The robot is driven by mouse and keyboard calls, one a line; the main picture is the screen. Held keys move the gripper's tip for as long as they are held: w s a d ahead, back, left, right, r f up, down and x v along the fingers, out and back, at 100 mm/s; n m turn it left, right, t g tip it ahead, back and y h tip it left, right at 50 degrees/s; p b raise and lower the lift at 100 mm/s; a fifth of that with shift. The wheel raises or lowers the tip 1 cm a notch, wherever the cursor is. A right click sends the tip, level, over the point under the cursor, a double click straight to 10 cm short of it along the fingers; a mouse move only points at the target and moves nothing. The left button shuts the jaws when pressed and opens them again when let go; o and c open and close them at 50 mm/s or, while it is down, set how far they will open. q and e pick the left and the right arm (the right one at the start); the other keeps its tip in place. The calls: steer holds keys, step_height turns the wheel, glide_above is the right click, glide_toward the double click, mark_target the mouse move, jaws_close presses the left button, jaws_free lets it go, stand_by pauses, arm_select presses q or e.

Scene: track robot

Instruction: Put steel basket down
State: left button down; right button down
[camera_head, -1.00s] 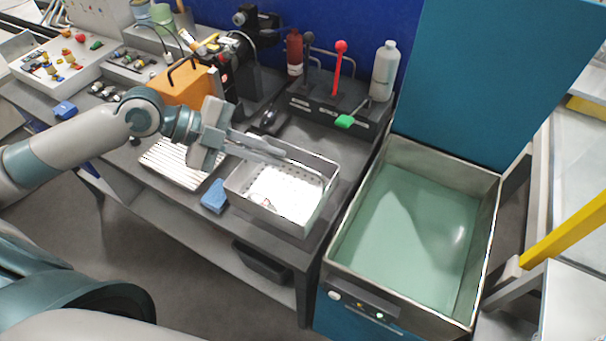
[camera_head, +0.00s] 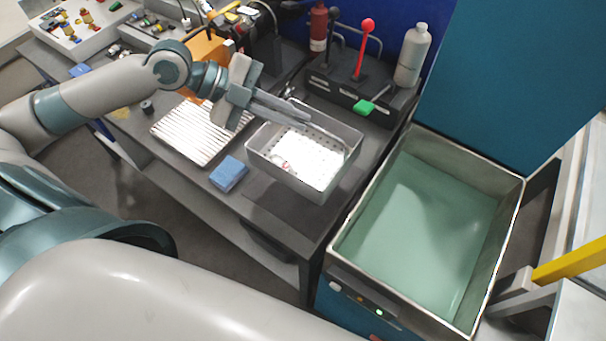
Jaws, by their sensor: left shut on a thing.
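The steel basket (camera_head: 282,177) is a rectangular metal box with a perforated floor. It is over the dark grey bench, left of the tank. A small part lies inside it, too small to name. My left gripper (camera_head: 300,114) reaches in from the left and is shut on the basket at its far side, by the rim or handle. The exact grip is hard to see. I cannot tell whether the basket's underside touches the bench. A dark patch shows on the bench in front of it. My right gripper is not in view.
A blue block (camera_head: 229,173) and a ribbed light tray (camera_head: 200,133) lie left of the basket. A black stand with a red-knobbed lever (camera_head: 364,50) and white bottle (camera_head: 412,55) is behind. An open tank (camera_head: 420,225) with green inside stands right.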

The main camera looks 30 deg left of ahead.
arm_select(q)
steer(key=p, duration=0.2)
glide_above(292, 158)
steer(key=f, duration=0.5)
steer(key=shift+d+f, duration=0.2)
steer(key=shift+f, duration=0.15)
steer(key=shift+w+f, duration=0.1)
steer(key=shift+f, duration=0.1)
steer(key=shift+f, duration=0.1)
steer(key=shift+f+p, duration=0.3)
steer(key=shift+p, duration=0.1)
steer(key=shift+f+p, duration=0.55)
steer(key=shift+f, duration=0.95)
steer(key=c, duration=1.9)
jaws_free()
steer(key=shift+a, duration=0.15)
